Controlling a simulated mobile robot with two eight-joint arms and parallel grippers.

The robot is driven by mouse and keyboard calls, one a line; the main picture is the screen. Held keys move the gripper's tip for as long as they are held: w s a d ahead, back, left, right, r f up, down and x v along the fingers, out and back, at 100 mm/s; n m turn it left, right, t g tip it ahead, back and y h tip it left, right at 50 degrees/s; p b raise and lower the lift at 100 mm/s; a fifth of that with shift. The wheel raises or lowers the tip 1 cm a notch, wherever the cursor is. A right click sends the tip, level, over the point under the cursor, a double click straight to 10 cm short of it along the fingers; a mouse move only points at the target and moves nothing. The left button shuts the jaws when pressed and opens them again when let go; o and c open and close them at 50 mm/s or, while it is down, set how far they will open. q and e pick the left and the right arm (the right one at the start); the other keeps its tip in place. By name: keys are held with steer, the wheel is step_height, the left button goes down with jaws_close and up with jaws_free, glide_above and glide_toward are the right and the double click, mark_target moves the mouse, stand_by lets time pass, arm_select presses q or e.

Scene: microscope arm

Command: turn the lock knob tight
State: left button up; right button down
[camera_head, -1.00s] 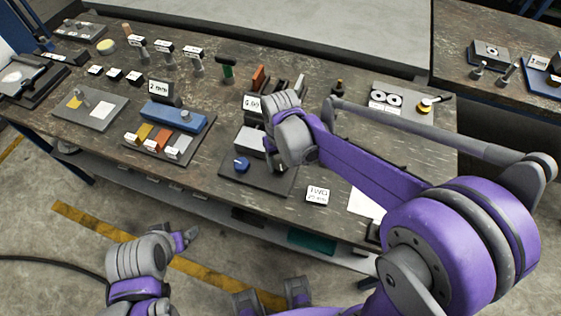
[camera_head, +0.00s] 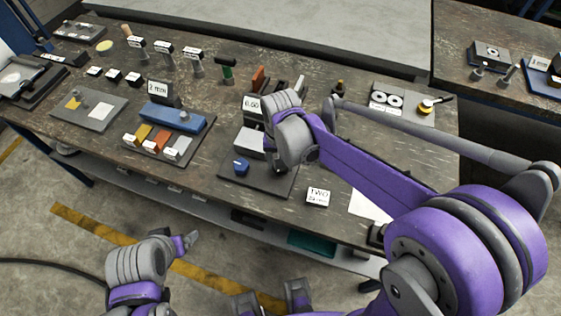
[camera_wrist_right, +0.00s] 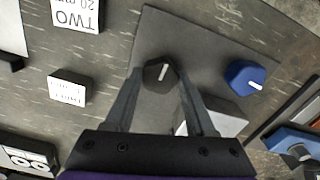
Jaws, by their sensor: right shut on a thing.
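A black knob (camera_wrist_right: 160,76) with a white line stands on a dark plate (camera_wrist_right: 205,36) in the right wrist view. My right gripper (camera_wrist_right: 158,85) is shut on this knob, one finger on each side. A blue knob (camera_wrist_right: 245,77), also with a white line, sits apart on the same plate and shows in the head view (camera_head: 241,167).
A card marked TWO (camera_head: 318,197) lies right of the plate. A blue block fixture (camera_head: 173,117) and coloured blocks are to the left.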

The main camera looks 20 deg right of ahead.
steer(key=shift+c, duration=1.2)
jaws_free()
step_height(320, 180, up, 11)
steer(key=p, duration=0.1)
steer(key=shift+f, duration=0.1)
